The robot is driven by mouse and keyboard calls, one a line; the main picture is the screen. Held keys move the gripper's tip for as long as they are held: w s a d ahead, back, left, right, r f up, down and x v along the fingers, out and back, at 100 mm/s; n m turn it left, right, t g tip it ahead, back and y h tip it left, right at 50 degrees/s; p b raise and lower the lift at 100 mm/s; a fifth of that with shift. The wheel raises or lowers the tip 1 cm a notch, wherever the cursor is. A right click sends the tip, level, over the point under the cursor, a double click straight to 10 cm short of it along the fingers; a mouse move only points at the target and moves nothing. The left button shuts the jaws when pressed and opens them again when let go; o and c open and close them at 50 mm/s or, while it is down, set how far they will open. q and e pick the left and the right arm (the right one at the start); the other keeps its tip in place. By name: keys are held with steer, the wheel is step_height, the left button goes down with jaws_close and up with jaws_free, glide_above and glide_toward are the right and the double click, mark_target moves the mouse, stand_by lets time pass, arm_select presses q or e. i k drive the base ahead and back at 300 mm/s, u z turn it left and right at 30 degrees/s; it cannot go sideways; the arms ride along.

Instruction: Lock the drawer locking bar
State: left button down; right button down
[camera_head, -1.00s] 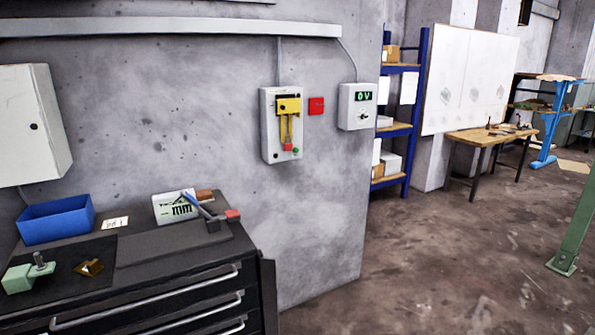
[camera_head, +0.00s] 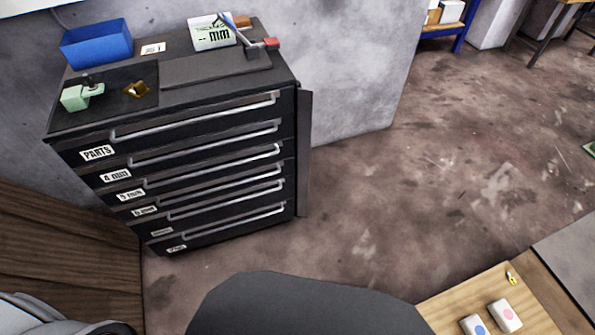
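A black drawer cabinet (camera_head: 123,166) stands against the grey wall at the upper left. It has several drawers with silver handles and white labels; the top one reads PARTS. All the drawers look shut. A dark upright bar (camera_head: 304,150), which looks like the locking bar, sits along the cabinet's right front edge and seems swung out to the side, clear of the drawer fronts. Neither of my grippers is in view.
On the cabinet top are a blue bin (camera_head: 97,44), a white box marked mm (camera_head: 211,33), a green block (camera_head: 76,98) and a tool with a red end (camera_head: 271,43). A wooden surface (camera_head: 455,305) with two small boxes is at the lower right. The floor right of the cabinet is clear.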

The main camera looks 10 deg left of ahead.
mark_target(305, 97)
steer(key=k, duration=0.65)
steer(key=u, duration=0.55)
steer(key=i, duration=1.7)
steer(key=z, duration=0.25)
